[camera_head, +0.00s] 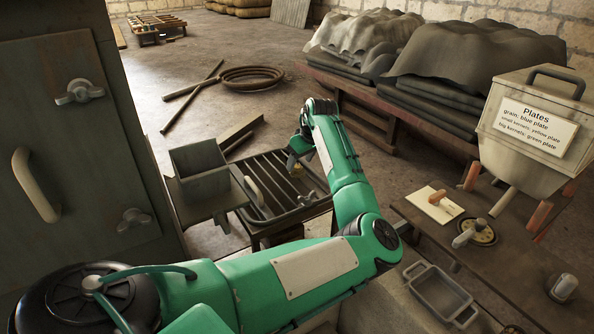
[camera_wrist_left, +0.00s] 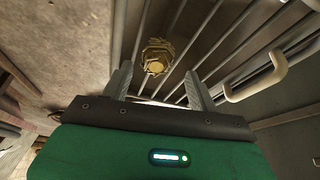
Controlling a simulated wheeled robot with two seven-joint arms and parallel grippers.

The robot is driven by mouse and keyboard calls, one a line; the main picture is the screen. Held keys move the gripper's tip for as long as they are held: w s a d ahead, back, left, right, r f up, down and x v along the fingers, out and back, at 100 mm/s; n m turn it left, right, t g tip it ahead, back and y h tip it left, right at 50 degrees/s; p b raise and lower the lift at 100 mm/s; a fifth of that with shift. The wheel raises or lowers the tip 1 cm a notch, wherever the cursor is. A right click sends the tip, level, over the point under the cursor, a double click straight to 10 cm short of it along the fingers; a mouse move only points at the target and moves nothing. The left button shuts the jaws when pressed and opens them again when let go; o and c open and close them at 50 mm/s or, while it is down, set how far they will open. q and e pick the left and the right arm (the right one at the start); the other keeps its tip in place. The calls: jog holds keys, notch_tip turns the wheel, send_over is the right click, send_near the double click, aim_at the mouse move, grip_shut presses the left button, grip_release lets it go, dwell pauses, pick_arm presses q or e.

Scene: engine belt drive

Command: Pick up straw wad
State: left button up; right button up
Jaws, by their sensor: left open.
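The straw wad (camera_wrist_left: 157,57) is a small yellowish clump on the dark slatted rack in the left wrist view. It lies just past the fingertips, between the lines of the two fingers. My left gripper (camera_wrist_left: 158,82) is open, with nothing between its fingers. The gap between fingertips and wad is hard to judge. My right gripper is not in view.
A pale handle (camera_wrist_left: 258,82) stands up from the rack to the right of the fingers. A grey box-shaped chute (camera_head: 203,172) is left of the rack. A wooden table with grey sheets (camera_head: 470,55) stands behind. A bench with a metal pan (camera_head: 437,293) is at the right.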

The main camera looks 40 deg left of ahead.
aim_at(298, 167)
pick_arm(q)
jog(key=p+x, duration=0.1)
jog(key=x, duration=0.3)
jog(key=shift+w+a+f, duration=0.1)
jog(key=shift+w+f, duration=0.1)
jog(key=shift+w, duration=0.05)
jog(key=c, duration=1.1)
